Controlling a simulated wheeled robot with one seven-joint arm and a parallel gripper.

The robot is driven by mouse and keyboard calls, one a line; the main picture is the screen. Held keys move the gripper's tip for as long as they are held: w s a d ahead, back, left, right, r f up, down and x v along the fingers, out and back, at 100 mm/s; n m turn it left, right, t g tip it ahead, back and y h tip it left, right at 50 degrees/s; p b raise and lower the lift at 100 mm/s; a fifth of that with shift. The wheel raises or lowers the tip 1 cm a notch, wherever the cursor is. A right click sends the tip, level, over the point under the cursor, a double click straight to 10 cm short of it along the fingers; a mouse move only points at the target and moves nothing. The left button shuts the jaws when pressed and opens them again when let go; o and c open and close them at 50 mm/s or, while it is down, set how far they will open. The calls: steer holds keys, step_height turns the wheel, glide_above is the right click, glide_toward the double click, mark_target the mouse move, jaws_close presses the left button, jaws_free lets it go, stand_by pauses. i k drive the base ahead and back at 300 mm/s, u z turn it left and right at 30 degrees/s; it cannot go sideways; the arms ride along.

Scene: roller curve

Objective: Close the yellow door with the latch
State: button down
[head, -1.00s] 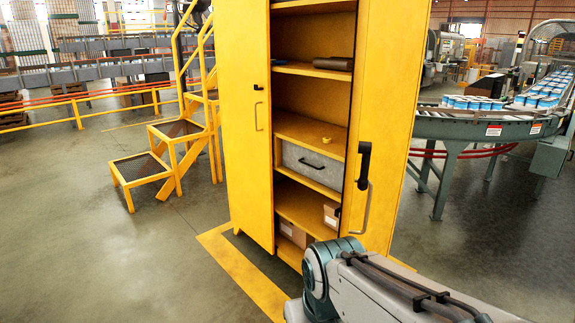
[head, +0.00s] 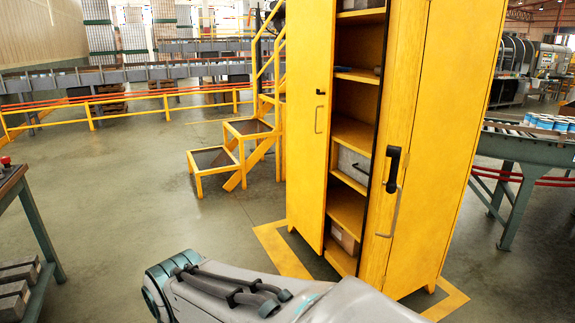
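A tall yellow cabinet stands in the head view with its shelves (head: 352,137) showing through a gap. Its left yellow door (head: 310,120) stands ajar and carries a slim handle (head: 317,119). Its right yellow door (head: 440,140) carries a black latch (head: 393,167) and a grey bar handle (head: 390,213) below it. The right door also stands away from the shelves. My arm reaches across the bottom of the view, in front of the cabinet. My gripper is not in view.
Yellow steps (head: 230,155) stand left of the cabinet. A green-legged conveyor (head: 520,160) is at the right. A workbench (head: 30,215) is at the left edge. Open floor lies between the workbench and the cabinet.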

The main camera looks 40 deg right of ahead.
mark_target(404, 26)
steer(key=u, duration=0.05)
steer(key=k, duration=1.05)
steer(key=z, duration=1.65)
steer(key=i, duration=0.5)
steer(key=z, duration=0.05)
steer(key=k, duration=0.5)
steer(key=z, duration=0.45)
steer(key=i, duration=0.6)
steer(key=u, duration=0.3)
